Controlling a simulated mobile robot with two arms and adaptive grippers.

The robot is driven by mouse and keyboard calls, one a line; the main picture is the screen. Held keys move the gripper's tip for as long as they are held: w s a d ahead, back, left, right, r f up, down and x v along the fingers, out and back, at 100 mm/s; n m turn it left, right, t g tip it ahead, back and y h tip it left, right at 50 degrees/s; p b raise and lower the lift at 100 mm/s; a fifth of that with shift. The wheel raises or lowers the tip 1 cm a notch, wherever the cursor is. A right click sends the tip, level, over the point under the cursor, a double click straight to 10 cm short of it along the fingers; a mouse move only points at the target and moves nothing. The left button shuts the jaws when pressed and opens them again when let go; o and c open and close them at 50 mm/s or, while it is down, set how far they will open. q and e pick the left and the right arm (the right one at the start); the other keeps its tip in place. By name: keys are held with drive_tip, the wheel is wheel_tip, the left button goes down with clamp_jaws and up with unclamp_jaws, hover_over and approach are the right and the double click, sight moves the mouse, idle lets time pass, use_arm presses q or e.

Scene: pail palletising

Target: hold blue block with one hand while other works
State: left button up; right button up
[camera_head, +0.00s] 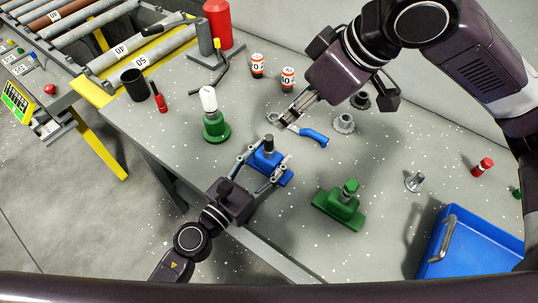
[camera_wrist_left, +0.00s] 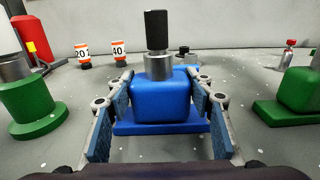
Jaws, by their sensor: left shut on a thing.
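The blue block (camera_head: 272,172) stands upright on the table, with a grey collar and dark knob on top. It fills the middle of the left wrist view (camera_wrist_left: 168,100). My left gripper (camera_head: 262,165) is shut on its sides, one finger on each side. A wrench with a blue handle (camera_head: 314,136) lies behind the block. My right gripper (camera_head: 287,117) is at the wrench's metal end, its fingers close together; whether they grip it is unclear.
A green block (camera_head: 340,206) stands right of the blue one, and a green-based post with white top (camera_head: 215,122) stands left. Two small orange-white weights (camera_head: 257,65) are behind. A blue tray (camera_head: 436,238) is at lower right, a roller conveyor (camera_head: 126,55) at upper left.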

sight(269, 137)
drive_tip(key=shift+w+a+f+n+g+h, duration=0.25)
drive_tip(key=shift+w+a+f+g+h, duration=0.25)
drive_tip(key=shift+a+h, duration=0.25)
drive_tip(key=shift+w+a+f+n+g+h, duration=0.35)
drive_tip(key=shift+w+a+g+h, duration=0.25)
drive_tip(key=shift+a+h, duration=0.2)
drive_tip(key=shift+w+a+f+n+g+h, duration=0.2)
drive_tip(key=shift+w+a+f+g+h, duration=0.35)
drive_tip(key=shift+a+h, duration=0.2)
drive_tip(key=shift+f, duration=4.4)
clamp_jaws()
